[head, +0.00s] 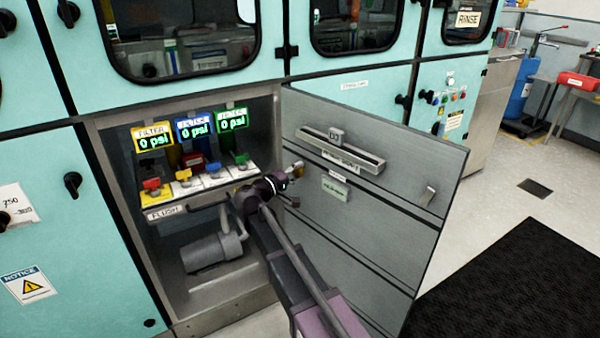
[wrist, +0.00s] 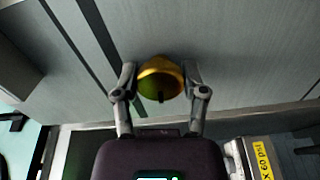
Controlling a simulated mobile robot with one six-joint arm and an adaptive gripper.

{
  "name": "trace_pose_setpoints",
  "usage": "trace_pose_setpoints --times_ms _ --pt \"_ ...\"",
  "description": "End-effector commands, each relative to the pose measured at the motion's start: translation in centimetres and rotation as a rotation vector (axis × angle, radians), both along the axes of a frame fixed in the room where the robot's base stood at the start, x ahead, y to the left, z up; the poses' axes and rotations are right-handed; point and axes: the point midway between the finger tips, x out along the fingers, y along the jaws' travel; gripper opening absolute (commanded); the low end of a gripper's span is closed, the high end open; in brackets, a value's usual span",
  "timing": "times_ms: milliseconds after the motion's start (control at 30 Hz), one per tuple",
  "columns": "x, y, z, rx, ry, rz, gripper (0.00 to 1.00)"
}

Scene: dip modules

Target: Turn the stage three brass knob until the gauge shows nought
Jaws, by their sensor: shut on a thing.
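The brass knob (wrist: 160,80) is a rounded gold dome in the wrist view. My gripper (wrist: 162,90) has one finger on each side of it and is shut on it. In the head view my gripper (head: 291,176) is at the right side of the open cabinet, by the open door. My gripper covers most of the knob there. The yellow gauge (head: 154,137), blue gauge (head: 194,129) and green gauge (head: 232,119) each read 0 psi. I cannot read which one is stage three.
The grey cabinet door (head: 400,215) stands open to the right of my arm. Several coloured valve handles (head: 184,176) sit below the gauges, above a FLUSH label (head: 164,212). A yellow label (wrist: 264,160) shows at the lower right in the wrist view. A black mat (head: 510,280) lies at right.

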Motion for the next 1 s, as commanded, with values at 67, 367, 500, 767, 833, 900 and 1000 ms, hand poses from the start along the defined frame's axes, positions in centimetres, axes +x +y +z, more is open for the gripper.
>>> trace_pose_setpoints --times_ms 67,367,500,767,833,900,1000 --pt "0.19 0.16 0.05 0.051 -0.048 0.005 0.08" --pt "0.20 0.16 0.06 0.217 -0.197 0.005 0.08" --pt "0.21 0.16 0.06 0.262 -0.238 0.005 0.08" --pt "0.22 0.16 0.07 0.294 -0.267 0.005 0.08" --pt "0.22 0.16 0.07 0.296 -0.268 0.005 0.08" --pt "0.22 0.16 0.07 0.295 -0.267 0.005 0.08" --pt "0.23 0.15 0.08 0.295 -0.267 0.005 0.08"
